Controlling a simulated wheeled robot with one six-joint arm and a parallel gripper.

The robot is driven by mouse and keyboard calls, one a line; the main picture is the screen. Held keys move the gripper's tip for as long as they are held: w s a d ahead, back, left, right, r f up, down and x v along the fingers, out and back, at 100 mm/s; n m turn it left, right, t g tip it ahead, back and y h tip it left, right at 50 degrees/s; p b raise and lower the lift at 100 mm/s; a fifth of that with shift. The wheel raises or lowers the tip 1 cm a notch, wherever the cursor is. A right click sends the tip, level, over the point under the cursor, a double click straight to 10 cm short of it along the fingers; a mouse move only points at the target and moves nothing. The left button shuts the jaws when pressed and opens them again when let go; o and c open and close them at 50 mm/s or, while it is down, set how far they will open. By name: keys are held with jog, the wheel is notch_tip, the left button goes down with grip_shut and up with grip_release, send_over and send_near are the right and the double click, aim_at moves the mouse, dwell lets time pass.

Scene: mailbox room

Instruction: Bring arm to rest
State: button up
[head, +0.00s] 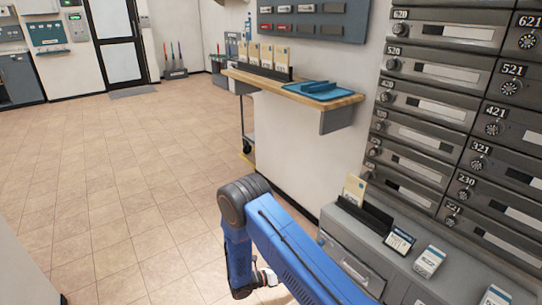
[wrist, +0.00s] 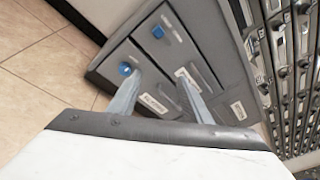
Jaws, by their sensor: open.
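My blue arm (head: 290,250) reaches up from the bottom of the head view and bends down at a dark elbow joint, over the floor beside the low grey cabinet. In the wrist view, my gripper (wrist: 160,82) shows two pale fingers spread apart, with nothing between them. The gripper is open and empty. Behind the fingers are the cabinet's grey fronts (wrist: 150,62) with blue knobs and white labels. In the head view my gripper is mostly hidden by the arm.
The low grey cabinet (head: 345,262) holds a dark card holder (head: 364,213) and small boxes (head: 429,262). Numbered mailboxes (head: 425,135) rise behind it. A wooden shelf (head: 330,106) bears a blue tray (head: 318,90). The tiled floor (head: 110,180) at left is clear.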

jog(key=s+d+r+m+g+y, duration=0.25)
jog(key=d+r+m, duration=0.25)
jog(key=r, duration=0.6)
jog(key=s+d+r+m+g+y, duration=0.2)
jog(key=s+d+r+m+g, duration=0.25)
jog(key=r, duration=0.65)
jog(key=s+d+r+m+g+y, duration=0.1)
jog(key=s+d+r+m+y, duration=0.15)
jog(key=d+r+m, duration=0.6)
jog(key=s+r+m+t+y, duration=0.3)
jog(key=s+r+m, duration=0.3)
jog(key=s+r, duration=0.3)
jog(key=s+r+m+t+y, duration=0.3)
jog(key=s+r+m+y, duration=0.2)
jog(key=s, duration=1.1)
jog(key=shift+s+r+m, duration=0.3)
jog(key=shift+r+m, duration=0.8)
jog(key=shift+r, duration=1.2)
